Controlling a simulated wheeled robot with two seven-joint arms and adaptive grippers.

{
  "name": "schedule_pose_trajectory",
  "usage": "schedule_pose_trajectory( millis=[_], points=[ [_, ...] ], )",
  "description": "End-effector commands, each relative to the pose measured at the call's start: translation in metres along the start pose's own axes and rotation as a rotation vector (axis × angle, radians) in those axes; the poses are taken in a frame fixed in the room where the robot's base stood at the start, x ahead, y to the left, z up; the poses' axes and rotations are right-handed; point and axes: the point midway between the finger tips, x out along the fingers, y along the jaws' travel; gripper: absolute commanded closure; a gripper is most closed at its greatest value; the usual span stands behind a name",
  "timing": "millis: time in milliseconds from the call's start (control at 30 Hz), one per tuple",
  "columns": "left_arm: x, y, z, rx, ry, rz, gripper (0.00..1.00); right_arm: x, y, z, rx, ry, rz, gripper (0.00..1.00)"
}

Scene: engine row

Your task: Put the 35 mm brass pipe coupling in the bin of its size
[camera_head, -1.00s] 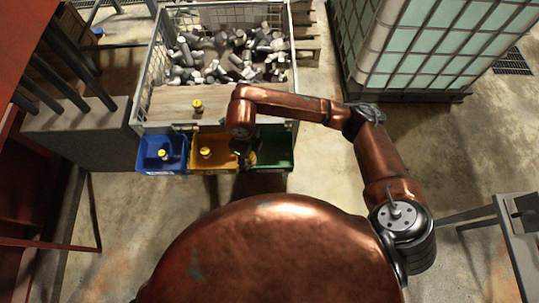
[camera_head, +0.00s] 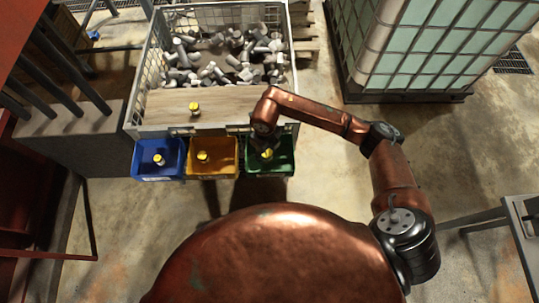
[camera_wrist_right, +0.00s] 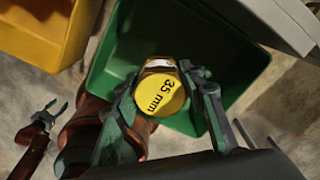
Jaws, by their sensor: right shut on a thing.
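My right gripper (camera_head: 266,148) is shut on a brass pipe coupling (camera_wrist_right: 160,92) and holds it over the green bin (camera_head: 284,165). In the right wrist view the coupling's yellow end reads "35 mm", and the gripper's fingers (camera_wrist_right: 160,85) sit on either side of it. The green bin (camera_wrist_right: 122,45) lies behind and below the coupling, with bare floor of the bin showing. The head view does not show my left gripper; in the right wrist view it appears at the left edge (camera_wrist_right: 42,112), low down, with its jaws apart and empty.
The orange-yellow bin (camera_head: 231,170) and the blue bin (camera_head: 143,170) each hold one yellow-topped coupling. Another yellow-topped piece (camera_head: 194,107) stands on the board (camera_head: 165,108) in the mesh crate, before a heap of grey parts (camera_head: 225,60). The crate's edge runs right behind the bins.

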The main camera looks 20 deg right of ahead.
Motion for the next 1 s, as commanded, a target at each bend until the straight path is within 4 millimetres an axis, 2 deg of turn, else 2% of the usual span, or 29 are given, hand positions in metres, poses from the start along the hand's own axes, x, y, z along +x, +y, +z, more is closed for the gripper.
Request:
schedule_pose_trajectory(
  millis=[267,367,500,933,967,1000],
  points=[
    [0.005,0.001,0.002,0.0,-0.003,0.001,0.6,0.017,-0.013,-0.001,0.001,0.0,0.0,0.95],
    [0.009,0.001,0.004,0.001,-0.007,0.001,0.6,0.03,-0.024,-0.002,0.003,0.003,0.001,0.95],
    [0.016,0.002,0.007,0.001,-0.013,0.003,0.6,0.054,-0.021,-0.001,-0.001,0.002,0.003,0.95],
    [0.017,0.003,0.008,0.001,-0.014,0.004,0.6,0.059,-0.021,-0.001,-0.001,-0.001,0.0,0.95],
    [0.017,0.003,0.008,0.001,-0.014,0.004,0.6,0.059,-0.021,-0.001,-0.001,-0.001,0.0,0.6],
    [0.017,0.003,0.008,0.001,-0.014,0.004,0.6,0.059,-0.021,-0.001,-0.001,-0.001,0.0,0.57]
  ],
)
